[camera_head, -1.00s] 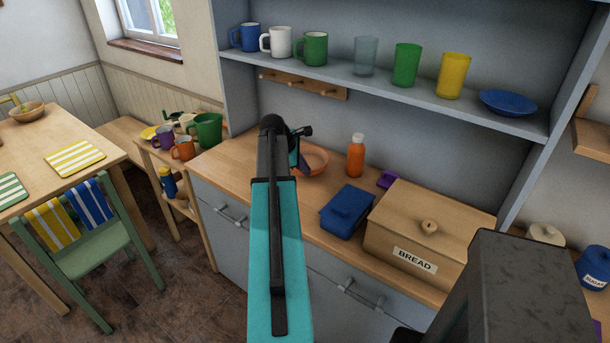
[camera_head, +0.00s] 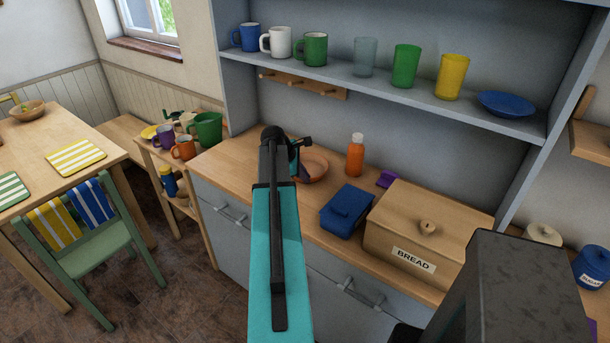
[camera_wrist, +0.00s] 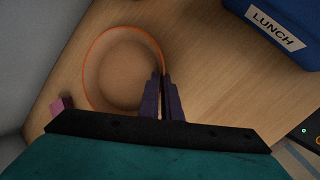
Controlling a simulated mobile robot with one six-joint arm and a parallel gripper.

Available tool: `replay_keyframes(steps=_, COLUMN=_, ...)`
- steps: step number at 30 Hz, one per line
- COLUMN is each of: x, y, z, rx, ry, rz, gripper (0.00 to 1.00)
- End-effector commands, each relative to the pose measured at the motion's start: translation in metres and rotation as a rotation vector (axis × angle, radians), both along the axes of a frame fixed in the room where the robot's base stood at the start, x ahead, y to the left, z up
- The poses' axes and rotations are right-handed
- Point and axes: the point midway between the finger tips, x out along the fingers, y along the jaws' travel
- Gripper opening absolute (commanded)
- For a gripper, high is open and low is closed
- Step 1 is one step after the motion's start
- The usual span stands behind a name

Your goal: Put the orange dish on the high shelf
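The orange dish (camera_head: 316,166) is a shallow round bowl near the back of the wooden counter, partly hidden by my arm in the head view. In the wrist view the dish (camera_wrist: 118,72) shows its thin orange rim and a brownish, shaded inside. My gripper (camera_wrist: 162,82) has its two dark fingers close together at the dish's right rim, with the rim running in between them. In the head view my gripper (camera_head: 304,170) is over the dish's left part. I cannot tell whether the dish touches the counter. The high shelf (camera_head: 385,91) runs above the counter.
The shelf holds mugs, cups and a blue bowl (camera_head: 507,103), with little free room between them. A peg rail (camera_head: 303,84) hangs below it. An orange bottle (camera_head: 356,158), blue lunch box (camera_head: 346,210) and bread box (camera_head: 428,240) stand right of the dish.

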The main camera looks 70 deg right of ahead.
Motion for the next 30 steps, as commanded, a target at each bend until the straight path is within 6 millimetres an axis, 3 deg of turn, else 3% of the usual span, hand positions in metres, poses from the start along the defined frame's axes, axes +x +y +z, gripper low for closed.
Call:
replay_keyframes(steps=8, x=0.000, y=0.000, z=-0.001, rx=-0.002, ry=0.000, rz=0.000, gripper=0.00)
replay_keyframes(steps=12, x=0.000, y=0.000, z=-0.002, rx=0.000, ry=0.000, rz=0.000, gripper=0.23)
replay_keyframes(steps=30, x=0.003, y=0.005, z=0.009, rx=-0.001, ry=0.000, rz=0.001, gripper=0.23)
